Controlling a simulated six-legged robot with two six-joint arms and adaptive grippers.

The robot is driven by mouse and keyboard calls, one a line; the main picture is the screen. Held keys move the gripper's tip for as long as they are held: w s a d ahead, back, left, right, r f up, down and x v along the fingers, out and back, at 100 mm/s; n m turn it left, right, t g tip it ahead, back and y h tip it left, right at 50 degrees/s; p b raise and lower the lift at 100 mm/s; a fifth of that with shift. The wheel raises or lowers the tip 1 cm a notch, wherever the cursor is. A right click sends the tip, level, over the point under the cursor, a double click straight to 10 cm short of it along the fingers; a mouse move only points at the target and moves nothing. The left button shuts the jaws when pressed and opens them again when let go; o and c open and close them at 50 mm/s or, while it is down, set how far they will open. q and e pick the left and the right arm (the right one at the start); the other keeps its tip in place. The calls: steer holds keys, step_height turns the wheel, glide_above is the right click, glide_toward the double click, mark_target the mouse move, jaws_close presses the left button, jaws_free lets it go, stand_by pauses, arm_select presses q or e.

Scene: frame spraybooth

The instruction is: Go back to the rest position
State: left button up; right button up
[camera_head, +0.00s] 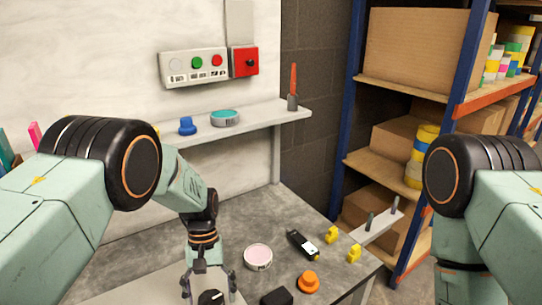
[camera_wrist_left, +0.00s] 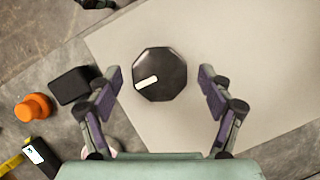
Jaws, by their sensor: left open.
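My left gripper (camera_head: 208,284) is open over the workbench, and nothing is between its fingers. Below it lies a black octagonal piece (camera_head: 211,298) with a white bar on top. In the left wrist view this black piece (camera_wrist_left: 160,74) sits on a pale sheet, between the open fingertips as seen from above, with a gap on each side. I cannot tell how high the fingertips are above it. My right arm comes in at the right edge of the head view, and its gripper is out of view.
On the grey bench (camera_head: 286,206) are a pink-topped round tin (camera_head: 258,257), an orange knob (camera_head: 308,281), a black block (camera_head: 277,298), a black device (camera_head: 302,244) and yellow pieces (camera_head: 354,253). A wall shelf (camera_head: 262,117) stands behind; a storage rack (camera_head: 402,88) is at right.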

arm_select(q)
steer(key=n+h, duration=0.1)
steer(key=n, duration=0.1)
steer(key=n+t+h+b, duration=0.1)
steer(key=n, duration=0.2)
steer(key=shift+a+n, duration=0.15)
steer(key=shift+n, duration=0.15)
steer(key=n+b, duration=0.1)
steer(key=n, duration=0.1)
steer(key=shift+s+n+t+h, duration=0.1)
steer(key=shift+n+t+h, duration=0.2)
steer(key=shift+t+h, duration=0.1)
steer(key=n+t+b, duration=0.1)
steer(key=n+b, duration=0.1)
steer(key=n, duration=0.1)
steer(key=shift+s+h, duration=0.1)
steer(key=shift+h, duration=0.2)
steer(key=shift+a+n, duration=0.1)
steer(key=shift+n, duration=0.3)
steer(key=shift+a+r, duration=0.15)
steer(key=shift+r, duration=0.35)
